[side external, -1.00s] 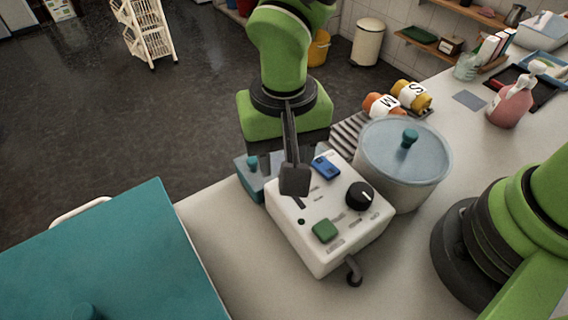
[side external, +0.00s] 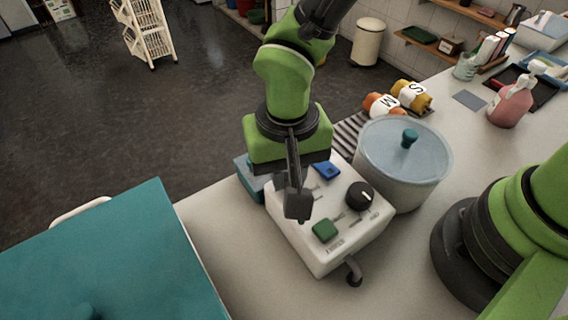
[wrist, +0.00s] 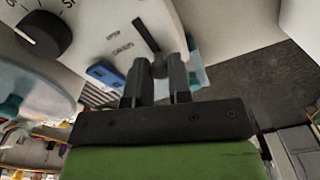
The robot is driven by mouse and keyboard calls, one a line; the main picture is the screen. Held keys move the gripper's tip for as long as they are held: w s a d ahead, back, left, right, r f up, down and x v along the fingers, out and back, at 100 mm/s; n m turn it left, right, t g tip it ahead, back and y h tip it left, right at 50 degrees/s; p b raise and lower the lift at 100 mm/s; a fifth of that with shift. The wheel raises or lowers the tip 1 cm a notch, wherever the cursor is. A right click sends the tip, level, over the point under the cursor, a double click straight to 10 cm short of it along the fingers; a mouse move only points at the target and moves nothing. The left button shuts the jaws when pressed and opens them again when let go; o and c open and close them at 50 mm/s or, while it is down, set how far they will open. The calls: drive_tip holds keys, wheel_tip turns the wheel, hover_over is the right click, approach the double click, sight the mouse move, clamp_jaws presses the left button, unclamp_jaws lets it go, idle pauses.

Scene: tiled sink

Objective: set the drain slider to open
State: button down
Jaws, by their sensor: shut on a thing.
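The white control box (side external: 345,245) stands on the counter. My gripper (side external: 298,205) points down over its left part, with its fingers hiding the slider in the side view. In the wrist view, my gripper (wrist: 157,85) has its two fingers closed around a small dark grey slider knob (wrist: 160,67). A narrow black slot (wrist: 147,35) runs from the knob up across the white panel. The knob is at the slot's lower end in that view. Any open or closed marking beside the slot cannot be read.
The panel also bears a blue switch (side external: 326,171), a black dial (side external: 359,195) and a green button (side external: 325,231). A lidded pot (side external: 405,165) stands close on the right. A teal box (side external: 110,255) is at front left, with bare counter between.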

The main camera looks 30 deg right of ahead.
drive_tip(key=shift+s, duration=1.95)
drive_tip(key=c, duration=1)
unclamp_jaws()
drive_tip(key=shift+c, duration=0.2)
wheel_tip(320, 180, up, 10)
